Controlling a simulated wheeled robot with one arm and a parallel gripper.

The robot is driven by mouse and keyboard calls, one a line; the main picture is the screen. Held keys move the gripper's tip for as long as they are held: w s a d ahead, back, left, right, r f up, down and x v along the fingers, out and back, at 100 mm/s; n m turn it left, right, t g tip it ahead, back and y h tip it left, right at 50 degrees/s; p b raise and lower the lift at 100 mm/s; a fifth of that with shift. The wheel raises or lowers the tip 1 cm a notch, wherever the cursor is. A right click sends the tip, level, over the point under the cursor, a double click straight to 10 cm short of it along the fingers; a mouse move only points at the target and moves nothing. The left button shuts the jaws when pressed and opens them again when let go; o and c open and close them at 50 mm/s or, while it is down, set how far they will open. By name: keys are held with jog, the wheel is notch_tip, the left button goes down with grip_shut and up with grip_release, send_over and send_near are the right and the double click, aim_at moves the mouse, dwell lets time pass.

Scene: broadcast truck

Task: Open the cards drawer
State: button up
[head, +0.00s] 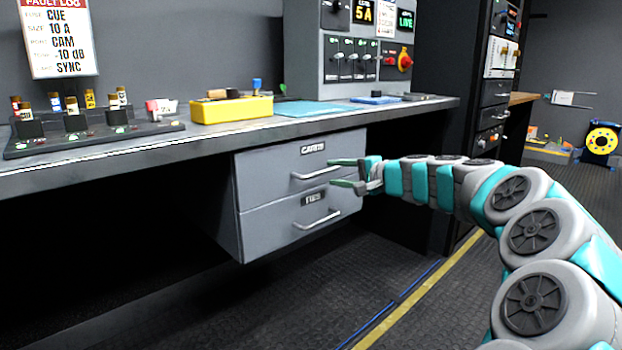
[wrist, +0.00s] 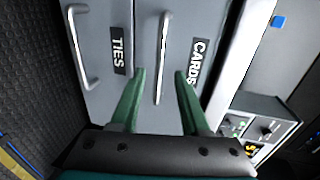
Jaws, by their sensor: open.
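The cards drawer (head: 270,165) is the upper of two grey drawers under the counter, and it looks shut. Its label shows in the wrist view, where the drawer front (wrist: 182,30) carries a vertical-looking bar handle (wrist: 162,58). In the head view the handle (head: 316,172) is a pale horizontal bar. My gripper (head: 332,173) is open in front of the handle, its green fingers reaching from the right. In the wrist view the fingertips (wrist: 160,74) lie on either side of the handle in the picture; I cannot tell whether they touch it.
The lower drawer, labelled TIES (wrist: 117,50), has its own handle (head: 318,220) and looks shut. The counter (head: 150,150) overhangs the drawers and holds a yellow box (head: 232,110) and a fuse rack (head: 90,135). A dark rack stands right. The floor in front is open.

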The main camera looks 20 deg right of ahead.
aim_at(324, 172)
jog(key=shift+x, duration=2.8)
jog(key=shift+c, duration=0.3)
grip_shut()
